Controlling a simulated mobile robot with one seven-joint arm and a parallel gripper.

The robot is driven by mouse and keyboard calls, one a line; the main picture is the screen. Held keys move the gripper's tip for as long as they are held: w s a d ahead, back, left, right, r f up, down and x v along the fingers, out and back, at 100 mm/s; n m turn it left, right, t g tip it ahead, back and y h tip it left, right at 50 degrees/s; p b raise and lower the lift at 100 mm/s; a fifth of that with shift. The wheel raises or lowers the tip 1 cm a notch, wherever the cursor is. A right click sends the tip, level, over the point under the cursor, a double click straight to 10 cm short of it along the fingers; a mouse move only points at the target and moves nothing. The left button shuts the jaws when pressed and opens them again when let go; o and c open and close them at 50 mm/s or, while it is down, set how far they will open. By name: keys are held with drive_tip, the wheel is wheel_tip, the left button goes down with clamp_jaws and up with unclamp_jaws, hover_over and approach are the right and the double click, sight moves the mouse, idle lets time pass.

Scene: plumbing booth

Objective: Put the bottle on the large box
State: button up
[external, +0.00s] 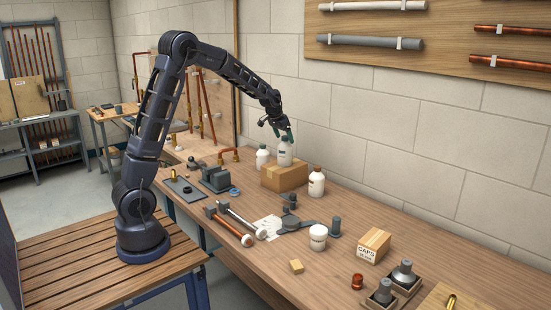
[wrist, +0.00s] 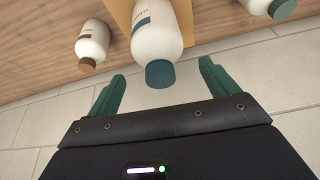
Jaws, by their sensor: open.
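A white bottle (external: 285,153) with a teal cap stands upright on the large cardboard box (external: 283,178). My gripper (external: 284,135) is at the top of this bottle. In the wrist view the bottle (wrist: 155,28) and its cap lie in line with the gap between the open fingers (wrist: 162,70), with space on both sides of the cap. Part of the box (wrist: 121,12) shows behind the bottle.
A white bottle with a brown cap (external: 316,183) stands right of the box, and another white bottle (external: 262,157) stands behind it at left. A small box marked CAPS (external: 373,246), a white jar (external: 318,238) and tools occupy the bench. The tiled wall is close behind.

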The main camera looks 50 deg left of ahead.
drive_tip(key=s+r, duration=1.3)
drive_tip(key=s, duration=0.2)
drive_tip(key=s+d+f, duration=0.1)
drive_tip(key=s, duration=1.6)
drive_tip(key=s+d+f+n, duration=0.1)
drive_tip(key=s+d, duration=0.1)
drive_tip(key=s, duration=1.6)
drive_tip(key=shift+s, duration=0.15)
